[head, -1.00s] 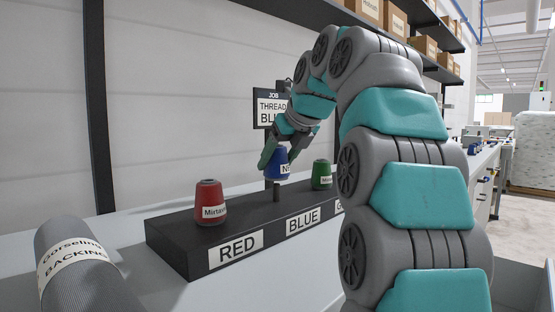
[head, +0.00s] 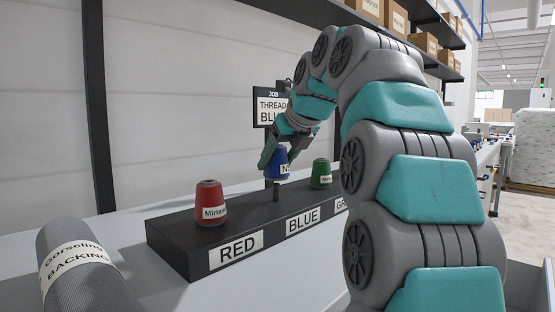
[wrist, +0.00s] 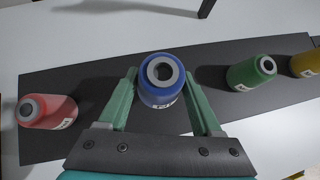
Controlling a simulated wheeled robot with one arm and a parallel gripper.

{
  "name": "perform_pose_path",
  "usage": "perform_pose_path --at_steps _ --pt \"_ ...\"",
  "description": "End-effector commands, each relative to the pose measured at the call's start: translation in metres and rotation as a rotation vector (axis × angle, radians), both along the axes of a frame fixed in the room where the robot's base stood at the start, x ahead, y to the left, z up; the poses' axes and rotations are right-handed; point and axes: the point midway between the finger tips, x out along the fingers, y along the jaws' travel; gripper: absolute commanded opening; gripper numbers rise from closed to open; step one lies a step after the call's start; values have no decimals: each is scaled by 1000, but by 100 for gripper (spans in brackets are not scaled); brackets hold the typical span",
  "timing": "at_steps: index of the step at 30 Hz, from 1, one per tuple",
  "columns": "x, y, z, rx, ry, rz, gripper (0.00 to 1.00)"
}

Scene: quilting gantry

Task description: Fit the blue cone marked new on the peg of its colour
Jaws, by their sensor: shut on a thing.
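The blue cone (head: 276,164), its white label partly showing "NE", is upright in my gripper (head: 279,156). In the wrist view the blue cone (wrist: 161,92) sits between the two green fingers of my gripper (wrist: 160,82), with its grey top ring facing the camera. The dark peg (head: 272,188) behind the BLUE label shows just below the cone's base. The cone is above the rack's top, in line with this peg. I cannot tell whether the peg's tip is inside the cone.
The black rack (head: 185,258) carries a red cone (head: 210,204) at left and a green cone (head: 321,174) at right. A yellow cone (wrist: 306,64) stands farther right. A grey roll (head: 75,262) lies at front left. A job sign (head: 270,107) stands behind.

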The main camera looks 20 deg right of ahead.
Motion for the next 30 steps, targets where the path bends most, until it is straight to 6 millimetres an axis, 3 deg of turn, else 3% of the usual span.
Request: perform_pose_path --at_steps 30 --pt "0 0 -5 0 0 0 0"
